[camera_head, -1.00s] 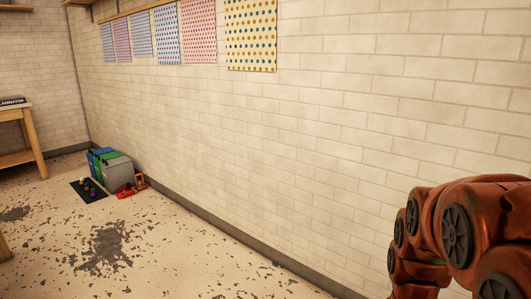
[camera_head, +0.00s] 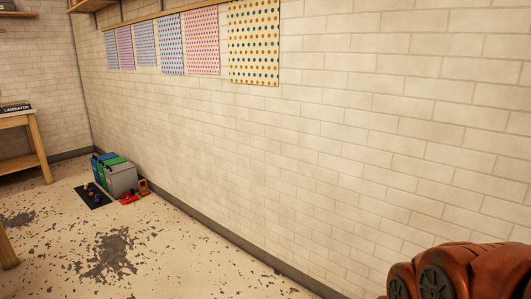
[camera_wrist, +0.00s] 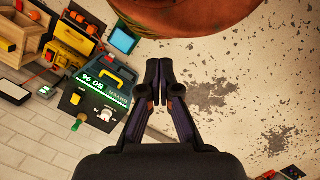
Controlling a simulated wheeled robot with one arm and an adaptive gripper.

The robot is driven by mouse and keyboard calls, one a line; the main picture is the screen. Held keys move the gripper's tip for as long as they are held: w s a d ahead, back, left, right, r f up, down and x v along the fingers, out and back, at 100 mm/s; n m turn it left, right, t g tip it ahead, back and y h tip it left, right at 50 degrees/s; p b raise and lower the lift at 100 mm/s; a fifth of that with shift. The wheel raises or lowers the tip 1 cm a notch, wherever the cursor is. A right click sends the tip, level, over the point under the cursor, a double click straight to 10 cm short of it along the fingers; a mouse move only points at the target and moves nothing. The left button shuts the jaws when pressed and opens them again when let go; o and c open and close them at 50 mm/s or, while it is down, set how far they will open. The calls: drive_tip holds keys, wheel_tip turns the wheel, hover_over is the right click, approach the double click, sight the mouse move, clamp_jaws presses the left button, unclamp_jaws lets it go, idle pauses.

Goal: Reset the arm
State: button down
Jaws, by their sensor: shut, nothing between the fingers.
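My gripper (camera_wrist: 159,72) shows in the wrist view with its two dark fingers together at the tips and nothing between them. It hangs over the bare, speckled floor, close to my own red-brown body part at the top. In the head view only part of my red-brown arm shows at the lower right corner, folded low. The gripper itself is outside the head view.
A dark machine with a green lit strip (camera_wrist: 97,95) stands left of my gripper. A wooden box (camera_wrist: 28,38) is at far left. In the head view, coloured bins (camera_head: 118,178) stand by the wall (camera_head: 330,150), under hanging dotted sheets (camera_head: 253,45). The floor (camera_head: 160,240) is mostly clear.

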wheel_tip(320, 180, up, 17)
drive_tip(key=s+p, duration=0.1)
drive_tip(key=p, duration=1.3)
drive_tip(key=shift+f, duration=0.2)
drive_tip(key=shift+s, duration=0.1)
